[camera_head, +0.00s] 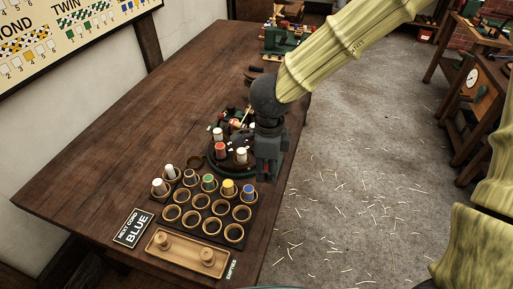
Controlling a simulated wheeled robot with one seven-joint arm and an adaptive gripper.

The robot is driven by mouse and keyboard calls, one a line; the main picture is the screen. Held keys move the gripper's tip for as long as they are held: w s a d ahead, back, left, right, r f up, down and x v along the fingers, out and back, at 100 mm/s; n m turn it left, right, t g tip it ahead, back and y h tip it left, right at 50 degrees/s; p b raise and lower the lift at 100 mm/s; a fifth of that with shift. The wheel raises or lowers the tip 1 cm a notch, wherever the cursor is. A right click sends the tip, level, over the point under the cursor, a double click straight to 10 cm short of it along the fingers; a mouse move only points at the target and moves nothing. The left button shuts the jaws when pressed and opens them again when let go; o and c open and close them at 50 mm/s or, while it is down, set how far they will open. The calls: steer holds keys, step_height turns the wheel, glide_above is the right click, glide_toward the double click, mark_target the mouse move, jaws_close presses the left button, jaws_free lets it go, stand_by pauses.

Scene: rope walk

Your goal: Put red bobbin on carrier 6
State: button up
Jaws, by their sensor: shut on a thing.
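A red bobbin (220,150) with a pale top stands upright on the round green braiding machine (207,163) at the middle of the bench. White bobbins (241,155) stand on the same machine. Carrier numbers are too small to read. My gripper (267,176) points down at the right side of the machine, near the bench's right edge, and covers part of the machine. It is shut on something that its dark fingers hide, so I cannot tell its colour.
A dark rack (186,211) of round cups holds white, green, yellow and blue bobbins; several front cups are empty. The bench's left side is clear. A green machine (283,40) stands behind.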

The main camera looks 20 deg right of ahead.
steer(key=shift+m, duration=0.4)
steer(key=shift+w+d, duration=0.1)
steer(key=shift+w, duration=0.35)
steer(key=w, duration=0.5)
steer(key=w+d+f+p, duration=0.1)
steer(key=w, duration=0.3)
steer(key=w+d+p, duration=0.1)
steer(key=w, duration=0.4)
steer(key=shift+w+d+f, duration=0.15)
steer(key=shift+w, duration=0.15)
steer(key=shift+w+f, duration=0.1)
steer(key=shift+f+p, duration=0.55)
steer(key=shift+f, duration=1.15)
steer(key=shift+f, duration=0.1)
steer(key=o, duration=0.6)
